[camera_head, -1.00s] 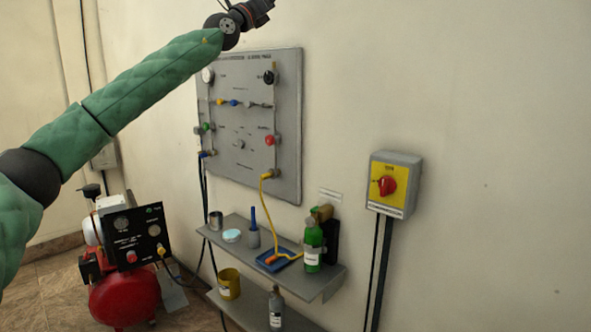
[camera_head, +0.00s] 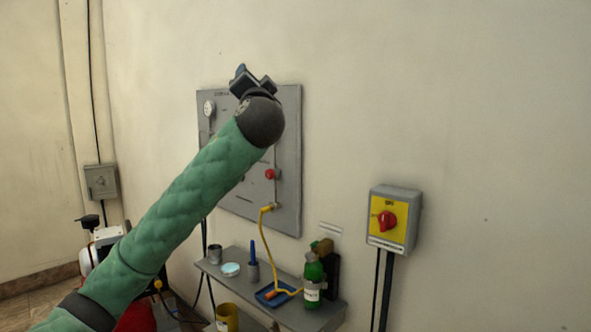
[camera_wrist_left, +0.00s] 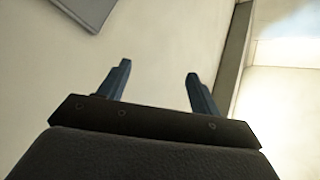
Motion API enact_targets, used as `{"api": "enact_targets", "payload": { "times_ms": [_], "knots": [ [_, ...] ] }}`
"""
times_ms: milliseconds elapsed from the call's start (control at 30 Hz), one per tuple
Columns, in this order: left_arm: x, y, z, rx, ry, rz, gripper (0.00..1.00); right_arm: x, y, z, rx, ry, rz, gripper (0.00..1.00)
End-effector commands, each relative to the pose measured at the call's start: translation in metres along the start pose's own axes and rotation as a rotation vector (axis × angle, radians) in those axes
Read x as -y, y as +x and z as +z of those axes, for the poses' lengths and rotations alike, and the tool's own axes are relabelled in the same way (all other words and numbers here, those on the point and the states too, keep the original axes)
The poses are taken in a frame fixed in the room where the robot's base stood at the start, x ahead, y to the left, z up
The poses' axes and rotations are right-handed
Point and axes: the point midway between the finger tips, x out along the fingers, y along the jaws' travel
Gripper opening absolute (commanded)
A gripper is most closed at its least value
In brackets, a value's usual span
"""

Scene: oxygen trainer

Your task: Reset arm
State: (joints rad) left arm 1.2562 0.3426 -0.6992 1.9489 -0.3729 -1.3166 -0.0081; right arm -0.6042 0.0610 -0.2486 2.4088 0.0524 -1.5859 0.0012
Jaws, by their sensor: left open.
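My left arm, in a green padded sleeve, comes in from the lower left in the head view. Its wrist is raised in front of the grey wall panel (camera_head: 288,150) and hides much of the panel's middle and left. My left gripper (camera_head: 240,72) is at the panel's top edge in the picture. In the left wrist view the left gripper (camera_wrist_left: 157,80) shows two blue fingers apart with nothing between them. Beyond them are bare wall and a corner of a grey board. My right gripper is not in view.
A shelf (camera_head: 230,283) below the panel holds a green bottle (camera_head: 313,280), a blue tray (camera_head: 272,300) and small containers. A yellow hose (camera_head: 262,240) hangs from the panel. A yellow switch box with a red knob (camera_head: 387,221) is on the right. The wall further right is clear.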

Motion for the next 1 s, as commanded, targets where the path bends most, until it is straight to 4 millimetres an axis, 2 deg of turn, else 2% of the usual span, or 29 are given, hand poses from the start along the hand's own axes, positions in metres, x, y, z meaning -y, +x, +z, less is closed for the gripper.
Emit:
{"api": "enact_targets", "payload": {
  "times_ms": [33, 100, 500, 700, 1000],
  "knots": [
    [-0.016, -0.010, 0.015, 0.032, -0.029, 0.048, 0.64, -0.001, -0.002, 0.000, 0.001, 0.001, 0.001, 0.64],
    [-0.034, -0.024, 0.034, 0.077, -0.064, 0.108, 0.64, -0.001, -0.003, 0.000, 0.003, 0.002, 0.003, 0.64],
    [-0.126, -0.113, 0.133, 0.294, -0.218, 0.411, 0.64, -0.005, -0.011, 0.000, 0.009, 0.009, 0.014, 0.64],
    [-0.163, -0.162, 0.177, 0.384, -0.278, 0.536, 0.64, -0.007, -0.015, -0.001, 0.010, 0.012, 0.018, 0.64],
    [-0.206, -0.236, 0.236, 0.499, -0.366, 0.685, 0.64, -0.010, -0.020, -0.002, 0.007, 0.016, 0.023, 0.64]
  ]
}}
